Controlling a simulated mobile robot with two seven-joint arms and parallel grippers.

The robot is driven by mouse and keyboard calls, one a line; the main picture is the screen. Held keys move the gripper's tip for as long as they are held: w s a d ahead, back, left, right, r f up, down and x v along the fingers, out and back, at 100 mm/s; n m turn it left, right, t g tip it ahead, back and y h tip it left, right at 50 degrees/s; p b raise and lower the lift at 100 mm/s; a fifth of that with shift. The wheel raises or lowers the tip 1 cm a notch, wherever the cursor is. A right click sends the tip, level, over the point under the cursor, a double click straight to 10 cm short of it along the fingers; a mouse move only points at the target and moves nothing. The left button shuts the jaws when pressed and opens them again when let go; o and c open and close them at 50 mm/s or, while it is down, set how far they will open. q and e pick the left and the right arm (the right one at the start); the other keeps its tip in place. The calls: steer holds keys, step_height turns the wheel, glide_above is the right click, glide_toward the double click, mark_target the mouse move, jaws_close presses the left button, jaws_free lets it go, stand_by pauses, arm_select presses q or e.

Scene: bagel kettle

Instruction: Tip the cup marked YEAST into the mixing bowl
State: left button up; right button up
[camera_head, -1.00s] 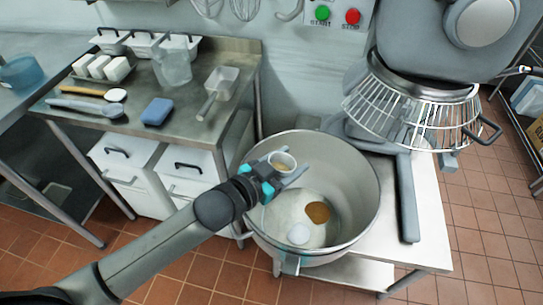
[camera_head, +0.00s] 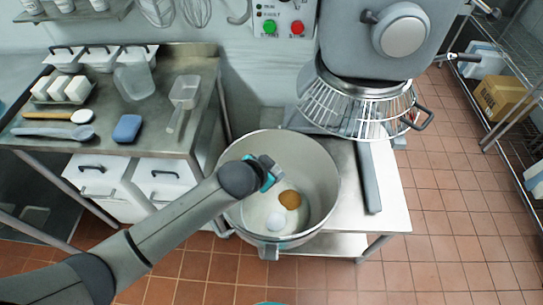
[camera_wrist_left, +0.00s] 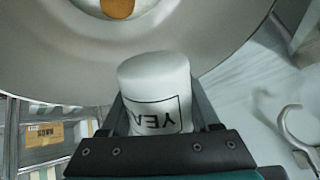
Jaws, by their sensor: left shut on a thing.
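The large metal mixing bowl (camera_head: 325,175) stands on the bench, with a brown heap (camera_head: 289,200) and a white heap (camera_head: 276,221) on its floor. My left gripper (camera_head: 272,172) is over the bowl's inside. It is shut on the white cup (camera_wrist_left: 155,85), whose lettering begins "YEA" and appears upside down in the left wrist view. The cup's smooth white end points toward the bowl, which also shows in that view (camera_wrist_left: 60,75). In the head view the cup is hidden behind the gripper. My right gripper is not in view.
A mixer (camera_head: 385,45) with a wire guard (camera_head: 355,110) stands behind the bowl to the right. The left steel table (camera_head: 150,135) holds white bins, a blue sponge (camera_head: 128,128) and a scoop (camera_head: 182,100). The tiled floor at right is open.

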arm_select(q)
steer(key=g+y+p, duration=0.1)
steer(key=p, duration=0.1)
steer(key=g+p, duration=0.1)
steer(key=p, duration=0.1)
steer(key=shift+s+r+y, duration=0.1)
steer(key=shift+r+y, duration=0.15)
steer(key=shift+y, duration=0.15)
steer(key=shift+a+m+g+y+p, duration=0.1)
steer(key=shift+m+g+y+p, duration=0.2)
steer(key=shift+g+y+p, duration=0.65)
steer(key=shift+s+a+g+y, duration=0.1)
steer(key=shift+s+g+y, duration=0.05)
steer(key=shift+g+y, duration=0.65)
steer(key=shift+m+g+y+b, duration=0.3)
steer(key=shift+g+y+b, duration=0.25)
steer(key=shift+b, duration=0.25)
steer(key=shift+a+r, duration=0.1)
steer(key=shift+r, duration=0.05)
